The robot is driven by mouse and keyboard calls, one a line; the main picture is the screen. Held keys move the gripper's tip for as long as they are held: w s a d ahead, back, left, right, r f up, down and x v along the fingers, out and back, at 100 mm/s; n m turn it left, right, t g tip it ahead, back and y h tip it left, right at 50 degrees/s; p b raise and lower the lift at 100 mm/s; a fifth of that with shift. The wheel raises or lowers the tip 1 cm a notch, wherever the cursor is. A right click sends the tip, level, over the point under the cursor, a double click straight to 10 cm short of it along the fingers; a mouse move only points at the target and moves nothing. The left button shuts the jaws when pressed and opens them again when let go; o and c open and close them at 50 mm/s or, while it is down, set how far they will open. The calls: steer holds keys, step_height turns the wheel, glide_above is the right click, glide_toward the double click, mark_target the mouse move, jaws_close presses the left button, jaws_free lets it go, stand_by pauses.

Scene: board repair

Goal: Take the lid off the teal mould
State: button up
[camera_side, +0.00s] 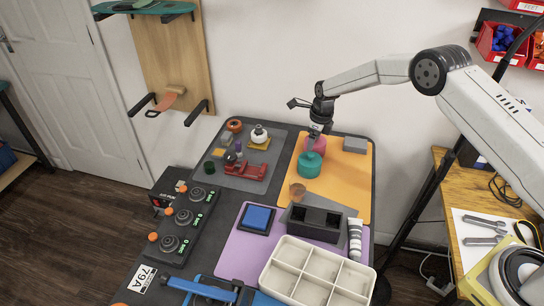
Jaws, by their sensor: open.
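The teal mould (309,169) is a round, short cylinder standing upright on the orange mat (350,177). A narrower teal part shows on its top; at this size I cannot tell where lid and body meet. My gripper (314,135) points down just above and behind the mould, slightly to its right, and is open.
A grey block (355,145) sits at the mat's back right. A grey mat (215,178) at left holds a red tool (245,170) and several small parts. In front are a dark two-hole block (315,222), a blue pad (257,218) and a white compartment tray (308,288).

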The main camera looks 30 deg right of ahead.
mark_target(311, 154)
steer(key=shift+f, duration=0.55)
steer(key=shift+f, duration=0.1)
steer(key=shift+w+a+f, duration=0.1)
steer(key=shift+a+f, duration=0.05)
steer(key=shift+f, duration=2.35)
jaws_close()
